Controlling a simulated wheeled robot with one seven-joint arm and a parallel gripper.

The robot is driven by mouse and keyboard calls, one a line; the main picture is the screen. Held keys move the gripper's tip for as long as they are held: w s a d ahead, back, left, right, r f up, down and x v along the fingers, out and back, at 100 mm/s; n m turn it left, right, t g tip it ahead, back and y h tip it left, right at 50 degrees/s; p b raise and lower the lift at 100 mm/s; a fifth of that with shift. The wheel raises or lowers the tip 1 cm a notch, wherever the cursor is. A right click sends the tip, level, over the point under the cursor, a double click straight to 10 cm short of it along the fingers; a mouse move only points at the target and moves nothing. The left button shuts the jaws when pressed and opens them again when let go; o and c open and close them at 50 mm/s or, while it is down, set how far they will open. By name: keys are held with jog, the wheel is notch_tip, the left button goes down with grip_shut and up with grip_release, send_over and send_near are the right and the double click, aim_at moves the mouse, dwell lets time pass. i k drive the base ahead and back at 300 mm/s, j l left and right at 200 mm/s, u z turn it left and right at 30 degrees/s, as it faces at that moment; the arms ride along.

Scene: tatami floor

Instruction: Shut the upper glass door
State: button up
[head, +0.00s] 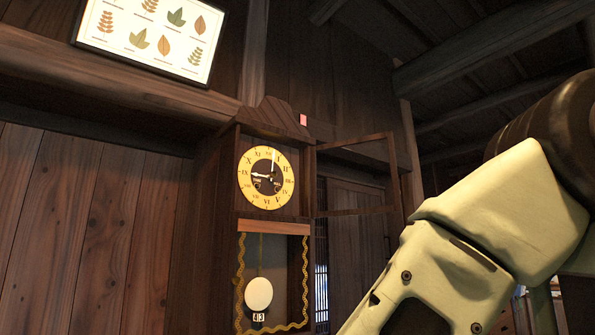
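A tall dark wooden wall clock (228,205) stands in the middle of the head view, with a round yellow dial (266,178) in its upper part. The upper glass door (391,172) is a thin wooden frame with a see-through pane. It stands open, swung out to the right of the dial. The lower part of the clock (274,228) shows a white pendulum disc (258,293) and gold trim. My arm fills the right side of the view. My gripper is out of the frame, so its state and hold do not show.
A framed leaf picture (150,38) hangs at the upper left above a wooden ledge (110,82). Plank walls (80,230) lie to the left. Dark roof beams (490,60) cross the upper right. My arm is near the right of the open door.

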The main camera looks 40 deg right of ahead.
aim_at(397, 206)
jog(key=i+l+u, duration=0.1)
jog(key=l+u, duration=1.2)
jog(key=u, duration=0.15)
jog(key=k+l+u, duration=0.1)
jog(key=l+u, duration=0.35)
